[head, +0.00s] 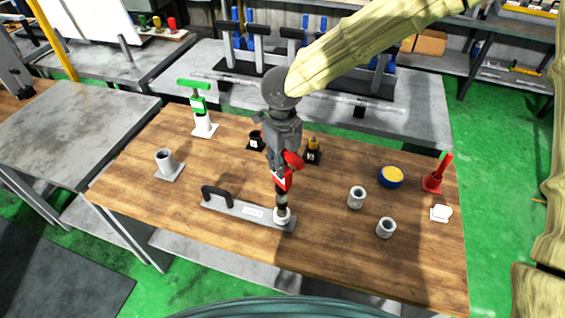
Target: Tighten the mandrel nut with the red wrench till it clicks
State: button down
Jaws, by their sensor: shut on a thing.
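My gripper (284,160) points down over the middle of the wooden table and is shut on the red wrench (280,180). The wrench hangs upright, with a pale label on its red body and a red part sticking out to the right. Its dark lower shaft reaches down to the whitish round part (282,216) at the right end of a long grey plate (240,211). This part appears to be the mandrel end. The nut itself is hidden or too small to make out. Whether wrench and nut touch, I cannot tell.
The plate has a black handle (216,193). A green-handled tool (199,105) and grey cup (166,162) stand left. Two grey rings (356,197) (386,228), a blue-yellow tin (391,177), a red-handled tool (435,177) and a white piece (441,213) stand right. The front table is clear.

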jog(key=shift+r, duration=1.4)
jog(key=shift+w, duration=0.1)
